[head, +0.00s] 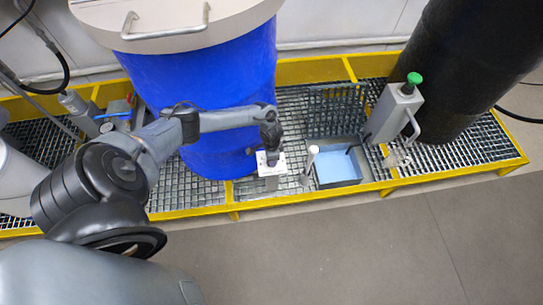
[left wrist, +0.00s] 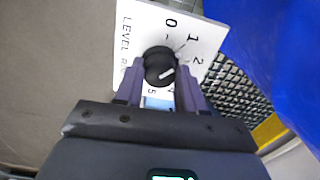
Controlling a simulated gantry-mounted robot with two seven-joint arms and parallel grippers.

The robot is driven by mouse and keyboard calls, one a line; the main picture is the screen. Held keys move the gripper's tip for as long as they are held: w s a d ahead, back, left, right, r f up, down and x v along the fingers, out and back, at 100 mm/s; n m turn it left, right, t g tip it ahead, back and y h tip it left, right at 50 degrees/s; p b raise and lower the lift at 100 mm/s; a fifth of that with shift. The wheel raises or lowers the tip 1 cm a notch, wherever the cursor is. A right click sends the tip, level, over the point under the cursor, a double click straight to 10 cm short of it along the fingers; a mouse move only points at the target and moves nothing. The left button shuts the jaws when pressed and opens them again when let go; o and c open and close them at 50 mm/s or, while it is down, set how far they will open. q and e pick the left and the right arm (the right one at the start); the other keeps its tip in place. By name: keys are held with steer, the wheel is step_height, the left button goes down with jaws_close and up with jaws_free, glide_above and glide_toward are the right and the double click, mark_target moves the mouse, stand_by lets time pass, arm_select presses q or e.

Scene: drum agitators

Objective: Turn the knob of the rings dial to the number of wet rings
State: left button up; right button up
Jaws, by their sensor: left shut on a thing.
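The dial is a white plate (left wrist: 130,45) on a post, with 0, 1, 2, 4 and 5 readable and the text "LEVEL R…" partly covered. In the head view the plate (head: 266,170) stands in front of the blue drum. The round black knob (left wrist: 159,64) has a white pointer mark at its lower right; the number it points to is unclear. My left gripper (left wrist: 160,98) is shut on the knob, with purple fingers on both sides. It also shows in the head view (head: 271,157). The fingers hide part of the scale. No wet rings can be made out.
The blue drum (head: 228,75) with a beige lid stands behind the dial. A pale upright rod (head: 309,161) and a tray with a blue pad (head: 338,169) are right of it. A grey box with a green button (head: 413,80) stands by a black drum (head: 462,60). The front floor is clear.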

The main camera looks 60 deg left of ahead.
arm_select(q)
steer(key=m, duration=0.3)
steer(key=shift+m+p, duration=0.3)
steer(key=shift+m, duration=1.1)
steer(key=o, duration=1)
steer(key=shift+o, duration=0.2)
step_height(320, 180, up, 11)
steer(key=p, duration=0.5)
